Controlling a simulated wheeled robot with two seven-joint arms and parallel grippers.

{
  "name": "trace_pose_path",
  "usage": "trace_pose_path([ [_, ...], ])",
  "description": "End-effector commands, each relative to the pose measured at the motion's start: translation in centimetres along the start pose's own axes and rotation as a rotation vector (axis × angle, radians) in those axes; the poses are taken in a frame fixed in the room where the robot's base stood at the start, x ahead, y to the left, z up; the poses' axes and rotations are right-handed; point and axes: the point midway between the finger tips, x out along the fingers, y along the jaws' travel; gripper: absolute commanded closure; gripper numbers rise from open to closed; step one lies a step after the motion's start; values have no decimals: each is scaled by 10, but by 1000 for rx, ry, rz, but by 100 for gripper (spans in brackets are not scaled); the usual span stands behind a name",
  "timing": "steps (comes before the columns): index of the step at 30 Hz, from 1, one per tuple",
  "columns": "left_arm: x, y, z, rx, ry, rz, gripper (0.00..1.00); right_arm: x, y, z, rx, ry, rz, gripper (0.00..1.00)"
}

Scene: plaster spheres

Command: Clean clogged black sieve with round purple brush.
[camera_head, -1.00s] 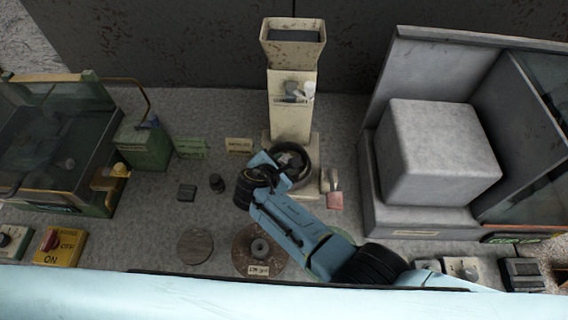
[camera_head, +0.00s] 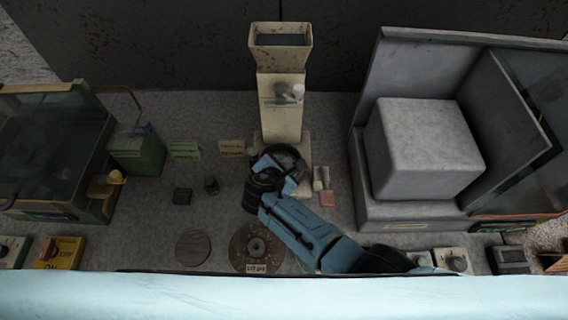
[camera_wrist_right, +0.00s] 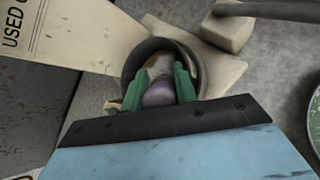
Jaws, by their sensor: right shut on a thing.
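The black sieve (camera_head: 283,152) is a dark round ring at the foot of the cream hopper tower, partly covered by my right arm. In the wrist view its dark rim (camera_wrist_right: 160,43) curves around the far side of my fingers. My right gripper (camera_wrist_right: 157,88) has green fingers shut on the round purple brush (camera_wrist_right: 158,94), over or inside the ring. Whether the brush touches the mesh is hidden. My left gripper is not in view.
The cream hopper tower (camera_head: 283,105) stands directly behind the sieve. A small red-ended tool (camera_head: 327,199) lies to its right. A large grey block (camera_head: 425,150) stands farther right. A brown disc with a weight (camera_head: 257,248) and a wooden disc (camera_head: 193,247) lie in front.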

Motion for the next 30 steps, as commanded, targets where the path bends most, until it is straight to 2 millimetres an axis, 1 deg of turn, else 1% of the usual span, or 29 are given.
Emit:
trace_pose_path([
  [8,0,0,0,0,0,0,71,-10,18,-1,0,1,1,94],
  [17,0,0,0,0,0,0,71,-10,19,-1,0,0,1,94],
  [22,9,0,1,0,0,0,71,-2,21,-2,1,-1,2,94],
  [27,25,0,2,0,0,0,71,16,24,-2,0,-2,2,94],
  [30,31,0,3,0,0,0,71,23,27,-1,0,-1,1,94],
])
